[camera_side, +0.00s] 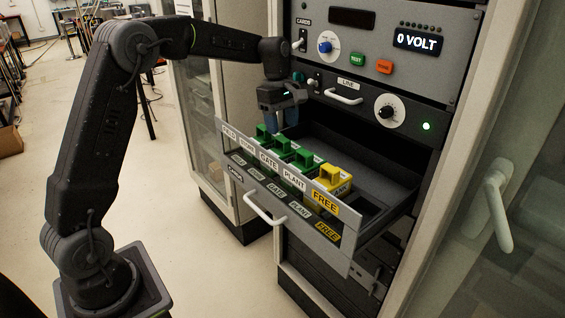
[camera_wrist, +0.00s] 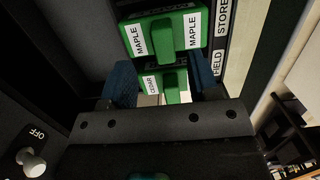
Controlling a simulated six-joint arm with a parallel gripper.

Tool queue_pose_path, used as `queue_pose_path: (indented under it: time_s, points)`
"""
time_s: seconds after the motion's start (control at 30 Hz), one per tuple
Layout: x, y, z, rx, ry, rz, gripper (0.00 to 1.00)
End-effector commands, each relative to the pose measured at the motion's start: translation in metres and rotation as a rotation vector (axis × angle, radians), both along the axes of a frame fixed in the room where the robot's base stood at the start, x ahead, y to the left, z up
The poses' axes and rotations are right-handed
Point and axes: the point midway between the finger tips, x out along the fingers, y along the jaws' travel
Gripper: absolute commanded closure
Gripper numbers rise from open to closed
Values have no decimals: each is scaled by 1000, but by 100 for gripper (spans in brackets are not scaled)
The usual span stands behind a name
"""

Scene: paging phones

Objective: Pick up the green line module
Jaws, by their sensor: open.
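In the side view a pulled-out drawer (camera_side: 249,186) holds a row of green line modules (camera_side: 304,159) with raised handles, and a yellow module (camera_side: 333,179) at the FREE end. My gripper (camera_side: 287,121) is open above the FIELD end of the row, pointing down. In the wrist view its blue fingertips (camera_wrist: 162,78) are apart. A green module marked CEDAR (camera_wrist: 172,85) shows between them, partly hidden by the gripper body. A green module marked MAPLE (camera_wrist: 165,33) lies just beyond the fingertips. I cannot tell whether a finger touches either module.
The drawer front carries labels FIELD, STORE, GATE, PLANT and FREE, and a white handle (camera_side: 265,209). Above it the rack panel has a display reading 0 VOLT (camera_side: 417,42), knobs and buttons. An open glass door (camera_side: 497,205) stands at right. The drawer's rear floor is clear.

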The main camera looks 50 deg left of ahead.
Motion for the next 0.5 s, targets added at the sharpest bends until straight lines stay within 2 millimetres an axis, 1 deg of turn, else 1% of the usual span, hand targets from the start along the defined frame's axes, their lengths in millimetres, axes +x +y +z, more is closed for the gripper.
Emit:
queue_pose_path:
  time_s: [0.2, 0.3, 0.4, 0.5]
  points:
    - [-5, -5, -31, -1, 4, -2, 45]
    - [-5, -7, -42, -1, 2, -2, 45]
    - [-5, -8, -48, -1, 1, -2, 45]
    - [-4, -8, -49, 0, 0, -2, 45]
